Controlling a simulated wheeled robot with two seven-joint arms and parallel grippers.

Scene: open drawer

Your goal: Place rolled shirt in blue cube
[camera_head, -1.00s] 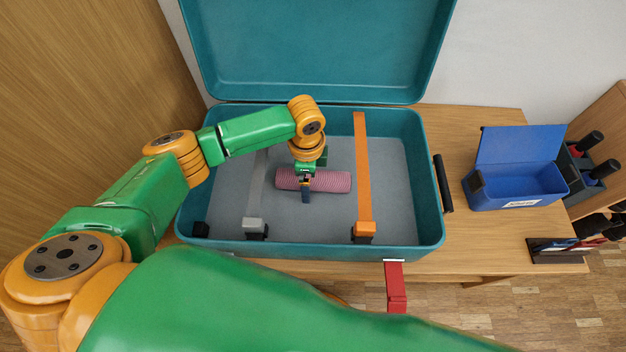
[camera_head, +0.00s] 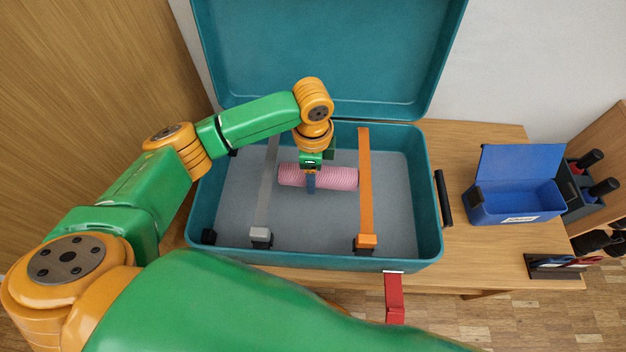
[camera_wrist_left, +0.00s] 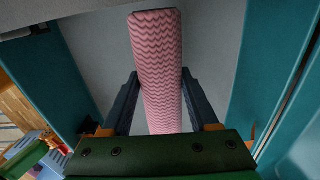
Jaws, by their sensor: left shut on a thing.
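The rolled shirt (camera_head: 340,178) is a pink roll with wavy ribs, lying crosswise over the floor of the open teal suitcase (camera_head: 432,200). My left gripper (camera_head: 311,183) comes down from above and is shut on its middle. In the left wrist view the rolled shirt (camera_wrist_left: 157,60) runs between the two dark fingers (camera_wrist_left: 158,105). The shirt appears raised off the suitcase floor, though its exact height is hard to tell. The blue cube (camera_head: 515,208) is an open blue box with its lid up and a white label, on the table right of the suitcase. My right gripper is out of view.
An orange strap (camera_head: 365,190) and a grey strap (camera_head: 266,195) cross the suitcase on either side of the shirt. The suitcase's right wall and black handle (camera_head: 443,198) lie between shirt and cube. A dark holder (camera_head: 590,185) stands right of the cube. A red tag (camera_head: 394,298) hangs in front.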

